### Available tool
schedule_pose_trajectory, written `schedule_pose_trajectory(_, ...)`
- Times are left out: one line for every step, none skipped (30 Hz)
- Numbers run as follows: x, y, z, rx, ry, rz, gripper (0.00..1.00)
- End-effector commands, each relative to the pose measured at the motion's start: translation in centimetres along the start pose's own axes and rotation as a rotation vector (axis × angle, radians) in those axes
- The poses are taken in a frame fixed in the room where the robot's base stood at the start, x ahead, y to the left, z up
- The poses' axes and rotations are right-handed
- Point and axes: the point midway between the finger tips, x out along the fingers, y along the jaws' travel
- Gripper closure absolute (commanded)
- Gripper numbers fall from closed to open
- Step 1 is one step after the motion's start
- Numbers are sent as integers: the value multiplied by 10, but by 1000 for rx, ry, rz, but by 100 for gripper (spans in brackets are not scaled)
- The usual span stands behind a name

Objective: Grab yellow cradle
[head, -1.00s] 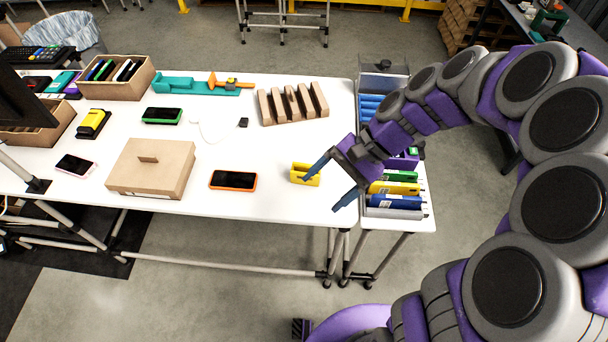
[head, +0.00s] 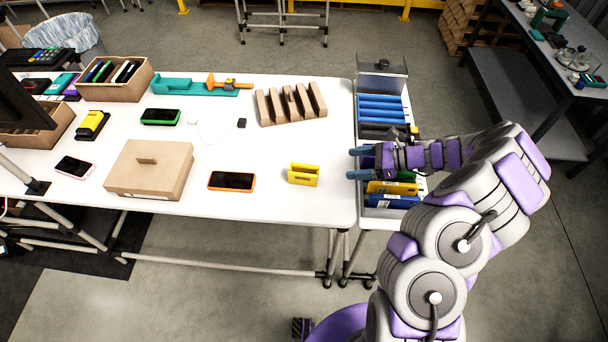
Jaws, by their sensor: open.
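The yellow cradle (head: 304,174) stands on the white table near its front right edge, fully in view. It is a small slotted block with raised front and back walls. My gripper (head: 356,162) is to the right of the cradle and apart from it, over the table's right edge. Its two blue fingers point left and are spread apart, with nothing between them.
A side table with blue, yellow and green items in a tray (head: 384,213) is under my arm.

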Motion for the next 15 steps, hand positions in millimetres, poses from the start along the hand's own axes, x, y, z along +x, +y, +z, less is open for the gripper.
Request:
schedule_pose_trajectory(8,0,-2,1,-1,2,21)
schedule_pose_trajectory(13,1,-2,1,0,3,21)
schedule_pose_trajectory(21,1,-2,1,0,4,21)
schedule_pose_trajectory(27,1,-2,1,-1,4,21)
schedule_pose_trajectory(34,1,-2,1,-2,5,21)
schedule_pose_trajectory(42,2,-2,1,-2,8,21)
schedule_pose_trajectory(49,2,-1,1,-2,9,21)
schedule_pose_trajectory(55,2,-2,1,-2,8,21)
schedule_pose_trajectory(63,2,-2,1,-1,7,21)
schedule_pose_trajectory(69,2,-2,1,0,7,21)
schedule_pose_trajectory(74,2,-2,1,1,6,21)
schedule_pose_trajectory(82,2,-2,0,1,7,21)
schedule_pose_trajectory(88,2,-2,0,0,6,21)
schedule_pose_trajectory(92,2,-2,-1,-1,6,21)
schedule_pose_trajectory(99,2,-2,-1,-1,7,21)
